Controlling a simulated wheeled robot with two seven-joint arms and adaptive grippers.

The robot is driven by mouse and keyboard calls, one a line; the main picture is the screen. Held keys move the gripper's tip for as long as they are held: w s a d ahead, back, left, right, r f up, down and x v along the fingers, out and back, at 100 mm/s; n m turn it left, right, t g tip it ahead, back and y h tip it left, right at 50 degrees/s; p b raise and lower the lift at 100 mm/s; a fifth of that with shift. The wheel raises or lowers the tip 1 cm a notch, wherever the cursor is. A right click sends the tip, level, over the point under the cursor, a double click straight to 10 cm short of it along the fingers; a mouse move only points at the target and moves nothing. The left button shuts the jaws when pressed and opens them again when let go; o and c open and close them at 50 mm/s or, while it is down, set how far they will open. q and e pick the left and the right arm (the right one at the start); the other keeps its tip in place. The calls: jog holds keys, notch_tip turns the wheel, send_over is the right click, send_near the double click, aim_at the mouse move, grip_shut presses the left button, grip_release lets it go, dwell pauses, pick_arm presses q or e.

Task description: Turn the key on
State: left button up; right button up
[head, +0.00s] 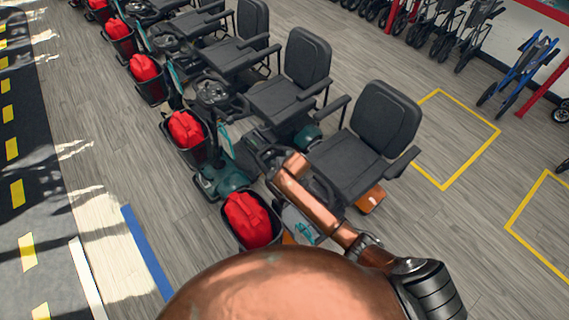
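The nearest mobility scooter has a black seat (367,142), an orange body part (371,200) and a red bag (252,219) in its front basket. Its dark handlebar (268,156) is partly covered by my copper-coloured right arm, which comes in from the lower right and reaches over the scooter's steering column. I cannot make out a key or key switch; that part of the console is hidden or too small. My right gripper's fingers are not distinguishable, hidden by the arm or among the dark handlebar parts. My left gripper does not show.
More scooters with black seats (308,58) and red bags (186,129) stand in a close row toward the upper left. Yellow floor outlines (470,160) and free wood floor lie to the right. Folded walkers (530,62) line the wall.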

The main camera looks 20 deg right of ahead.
jog(key=shift+v, duration=2.7)
